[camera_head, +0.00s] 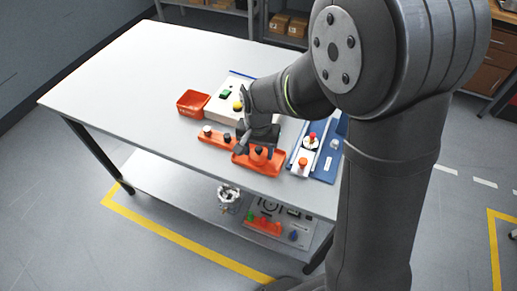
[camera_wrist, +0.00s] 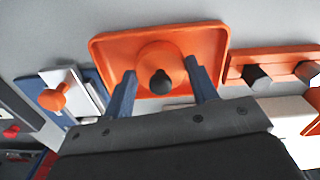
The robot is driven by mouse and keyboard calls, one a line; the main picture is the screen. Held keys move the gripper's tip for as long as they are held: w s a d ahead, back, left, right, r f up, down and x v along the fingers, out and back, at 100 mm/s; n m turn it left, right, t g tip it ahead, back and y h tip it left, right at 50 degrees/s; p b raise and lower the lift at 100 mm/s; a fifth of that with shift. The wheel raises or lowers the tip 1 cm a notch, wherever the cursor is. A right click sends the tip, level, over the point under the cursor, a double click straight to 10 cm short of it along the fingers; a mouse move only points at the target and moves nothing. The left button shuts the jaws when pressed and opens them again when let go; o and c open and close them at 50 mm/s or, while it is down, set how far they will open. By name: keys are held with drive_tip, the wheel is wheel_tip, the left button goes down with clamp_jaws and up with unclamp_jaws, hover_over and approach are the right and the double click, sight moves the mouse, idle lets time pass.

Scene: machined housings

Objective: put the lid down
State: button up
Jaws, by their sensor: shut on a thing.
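An orange round piece with a dark knob (camera_wrist: 160,62), which looks like the lid, sits between the two fingers of my gripper (camera_wrist: 160,72) in the wrist view. My gripper is shut on it. Beneath it is a shallow orange tray (camera_wrist: 106,48) with a raised rim. I cannot tell whether the round piece touches the tray floor. In the head view, my gripper (camera_head: 257,149) is low over the orange tray (camera_head: 273,169) at the table's front edge, and partly hides the held piece.
Left of the tray is an orange strip (camera_head: 218,136) with dark and white knobs. Behind it stand an orange bin (camera_head: 193,103) and a white box with a green part (camera_head: 217,102). A blue board (camera_head: 329,165) with knobbed parts is at right. The table's left side is clear.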

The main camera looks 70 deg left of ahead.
sight(258, 149)
drive_tip(key=shift+f, duration=0.15)
drive_tip(key=o, duration=1)
drive_tip(key=shift+c, duration=0.2)
wheel_tip(258, 149, up, 12)
drive_tip(key=shift+r, duration=0.2)
drive_tip(key=shift+f, duration=0.15)
wheel_tip(258, 149, down, 12)
drive_tip(key=shift+r, duration=1.7)
